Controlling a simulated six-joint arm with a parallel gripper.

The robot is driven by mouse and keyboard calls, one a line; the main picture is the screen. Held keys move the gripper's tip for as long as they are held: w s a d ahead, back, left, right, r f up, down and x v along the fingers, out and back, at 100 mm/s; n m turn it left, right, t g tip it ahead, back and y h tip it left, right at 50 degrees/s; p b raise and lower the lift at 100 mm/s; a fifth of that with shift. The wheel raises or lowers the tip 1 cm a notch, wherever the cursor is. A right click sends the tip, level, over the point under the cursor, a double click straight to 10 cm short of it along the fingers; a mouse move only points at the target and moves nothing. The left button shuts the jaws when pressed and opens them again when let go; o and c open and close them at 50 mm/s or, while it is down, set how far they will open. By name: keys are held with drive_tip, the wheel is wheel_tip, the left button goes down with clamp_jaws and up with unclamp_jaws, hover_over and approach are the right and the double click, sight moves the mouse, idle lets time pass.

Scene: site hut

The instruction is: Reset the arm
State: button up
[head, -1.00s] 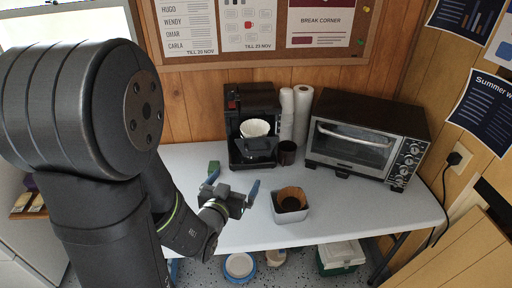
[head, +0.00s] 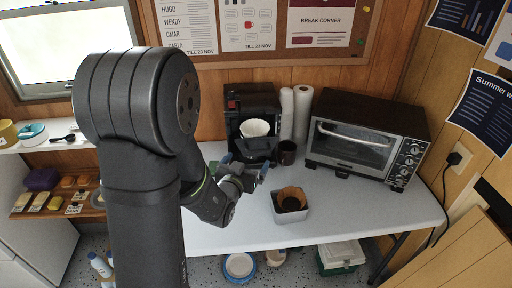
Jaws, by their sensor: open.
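My gripper (head: 244,167) is open, with its blue-tipped fingers apart and nothing seen between them. It is above the white table, in front of the black coffee maker (head: 254,104), and covers part of that machine's lower front. My dark arm takes up the left middle of the view and hides the table's left part.
A grey bin with a brown filter and dark grounds (head: 291,217) stands on the table (head: 330,213) right of my gripper. A dark mug (head: 287,153), white paper rolls (head: 302,112) and a toaster oven (head: 366,139) stand behind. Shelves (head: 87,212) with small items are at the left.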

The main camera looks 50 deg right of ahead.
idle(0.4)
drive_tip(key=v, duration=1)
